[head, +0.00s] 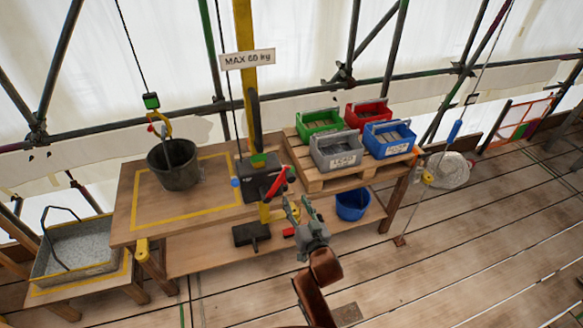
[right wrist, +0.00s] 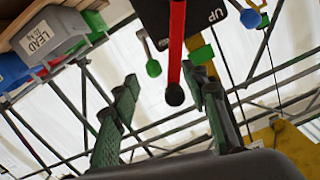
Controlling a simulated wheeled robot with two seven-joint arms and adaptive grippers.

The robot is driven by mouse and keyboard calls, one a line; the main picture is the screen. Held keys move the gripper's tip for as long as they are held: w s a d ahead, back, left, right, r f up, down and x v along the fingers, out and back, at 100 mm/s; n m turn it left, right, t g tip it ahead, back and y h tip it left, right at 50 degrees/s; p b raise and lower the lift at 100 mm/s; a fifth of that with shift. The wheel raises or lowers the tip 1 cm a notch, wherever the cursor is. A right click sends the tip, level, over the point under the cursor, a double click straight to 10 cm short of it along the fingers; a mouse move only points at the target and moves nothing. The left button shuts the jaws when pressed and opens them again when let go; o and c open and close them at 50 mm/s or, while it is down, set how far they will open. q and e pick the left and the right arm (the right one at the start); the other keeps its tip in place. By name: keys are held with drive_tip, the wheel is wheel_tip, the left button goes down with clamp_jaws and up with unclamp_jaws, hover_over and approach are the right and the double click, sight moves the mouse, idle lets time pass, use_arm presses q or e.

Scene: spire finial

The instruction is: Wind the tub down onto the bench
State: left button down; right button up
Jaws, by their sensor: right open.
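The dark tub (head: 175,165) hangs upright from a yellow hook (head: 160,128) on a cable, over the yellow-outlined area of the bench (head: 135,205). I cannot tell whether its base touches the bench. The dark winch box (head: 262,180) stands at the right of that area, with a red crank handle (head: 277,182) on its near side. My right gripper (head: 298,208) is open just below and right of the handle. In the right wrist view the red handle (right wrist: 176,50) and its black knob (right wrist: 174,95) appear between the open fingers (right wrist: 168,100); no contact shows. My left gripper is not in view.
A pallet (head: 320,180) right of the winch carries green, red, grey and blue bins (head: 388,140). A blue bucket (head: 352,204) sits below it. A grey tray (head: 75,250) stands at the left. A yellow post (head: 245,60) rises behind the winch.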

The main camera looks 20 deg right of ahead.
sight(292, 180)
drive_tip(key=shift+t, duration=0.4)
wheel_tip(292, 180, up, 6)
drive_tip(key=shift+w+d+f+p, duration=0.1)
drive_tip(key=shift+f+p, duration=0.1)
drive_tip(key=shift+p, duration=0.15)
drive_tip(key=w+p, duration=0.1)
drive_tip(key=w, duration=0.6)
drive_tip(key=shift+f, duration=0.2)
clamp_jaws()
